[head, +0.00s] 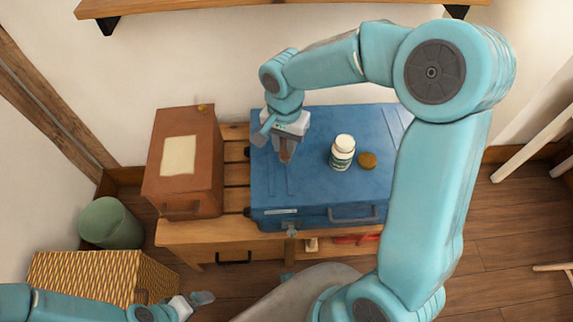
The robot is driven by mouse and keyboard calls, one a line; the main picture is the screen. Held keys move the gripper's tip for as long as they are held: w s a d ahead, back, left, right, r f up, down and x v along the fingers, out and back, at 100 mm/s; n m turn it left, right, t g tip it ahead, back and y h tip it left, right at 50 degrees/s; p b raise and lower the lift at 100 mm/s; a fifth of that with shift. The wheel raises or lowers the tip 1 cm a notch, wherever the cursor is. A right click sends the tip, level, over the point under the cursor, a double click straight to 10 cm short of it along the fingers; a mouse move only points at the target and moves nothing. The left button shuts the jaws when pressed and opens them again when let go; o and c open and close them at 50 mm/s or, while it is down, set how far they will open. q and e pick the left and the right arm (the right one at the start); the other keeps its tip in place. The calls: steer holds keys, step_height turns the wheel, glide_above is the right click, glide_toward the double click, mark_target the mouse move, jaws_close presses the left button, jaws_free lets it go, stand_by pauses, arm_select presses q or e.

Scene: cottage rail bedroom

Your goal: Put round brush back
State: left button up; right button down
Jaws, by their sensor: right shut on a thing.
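My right gripper (285,150) is over the left part of a blue suitcase (325,195). It is shut on a small brown thing (286,153), mostly hidden between the fingers; it may be the round brush, but I cannot tell for sure. I also cannot tell whether it touches the suitcase lid. A small round golden-brown thing (367,160) lies on the lid, right of a white-capped bottle (342,152). My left gripper (203,298) is low at the lower left, beside the wicker basket, and its fingers are too small to read.
The suitcase lies on a slatted wooden bench (235,232). A brown box (183,165) with a pale label stands left of it. A green bin (110,223) and a wicker basket (95,277) stand at the left. A wall shelf (230,5) runs above. The suitcase's front lid area is clear.

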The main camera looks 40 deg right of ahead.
step_height(320, 180, down, 9)
steer(key=shift+d+f, duration=0.1)
stand_by(0.3)
steer(key=shift+s+b, duration=0.1)
steer(key=shift+b, duration=0.25)
steer(key=shift+f, duration=0.2)
steer(key=c, duration=1)
jaws_free()
steer(key=shift+r, duration=0.1)
steer(key=shift+o, duration=0.2)
steer(key=shift+r, duration=0.15)
